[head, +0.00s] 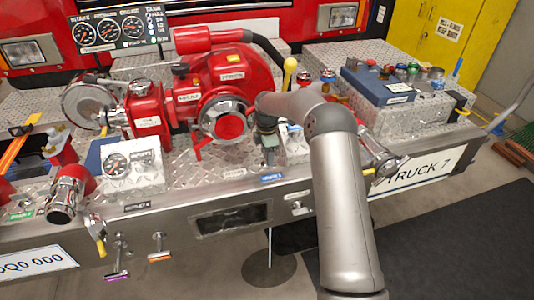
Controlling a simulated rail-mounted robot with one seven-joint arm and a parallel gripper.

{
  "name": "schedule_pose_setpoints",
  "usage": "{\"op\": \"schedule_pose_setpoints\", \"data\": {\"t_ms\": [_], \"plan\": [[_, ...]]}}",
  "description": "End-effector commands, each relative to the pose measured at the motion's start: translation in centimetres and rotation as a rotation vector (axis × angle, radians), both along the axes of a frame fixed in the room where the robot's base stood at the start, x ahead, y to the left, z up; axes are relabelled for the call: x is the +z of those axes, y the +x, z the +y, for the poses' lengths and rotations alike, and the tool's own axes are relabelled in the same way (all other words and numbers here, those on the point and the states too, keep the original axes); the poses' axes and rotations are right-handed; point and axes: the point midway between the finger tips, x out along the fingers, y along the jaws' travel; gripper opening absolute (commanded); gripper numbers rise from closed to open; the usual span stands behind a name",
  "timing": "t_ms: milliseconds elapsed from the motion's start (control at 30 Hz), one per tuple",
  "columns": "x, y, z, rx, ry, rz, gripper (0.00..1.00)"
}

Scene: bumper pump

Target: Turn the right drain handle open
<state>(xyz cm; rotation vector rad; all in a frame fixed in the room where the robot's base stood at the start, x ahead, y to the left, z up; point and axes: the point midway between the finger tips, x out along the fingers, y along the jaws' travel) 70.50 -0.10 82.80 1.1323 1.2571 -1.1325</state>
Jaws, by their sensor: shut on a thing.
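My gripper (268,150), dark and small at this size, points down at the diamond-plate deck near the bumper's front edge, right of the red pump. It is shut on a small part just behind a blue label (271,178). I take this part for the right drain handle; the fingers hide it almost wholly, so its angle cannot be told.
The red pump (228,80) stands close on the left. A chrome outlet (388,166) sits right of my arm, and a blue box (390,88) with coloured knobs lies behind it. Purple (117,275) and orange (158,256) T-handles stick out below the bumper.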

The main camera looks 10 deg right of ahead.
Motion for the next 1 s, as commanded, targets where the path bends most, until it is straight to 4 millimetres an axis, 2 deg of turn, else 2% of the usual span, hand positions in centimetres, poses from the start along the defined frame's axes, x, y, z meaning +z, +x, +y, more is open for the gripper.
{"op": "schedule_pose_setpoints", "data": {"t_ms": [367, 400, 433, 467, 767, 867, 1000], "plan": [[0.1, 0.0, 0.0, 0.006, 0.0, -0.002, 0.35], [0.1, 0.0, 0.0, 0.006, 0.0, -0.002, 0.69], [0.1, 0.0, 0.0, 0.006, 0.0, -0.002, 0.78], [0.1, 0.0, 0.0, 0.006, 0.0, -0.002, 0.8], [0.2, 0.0, 0.0, 0.004, -0.001, -0.002, 0.8], [1.0, 0.1, 0.0, 0.005, -0.001, -0.004, 0.8], [3.4, 0.1, 0.0, 0.006, 0.0, -0.007, 0.8]]}}
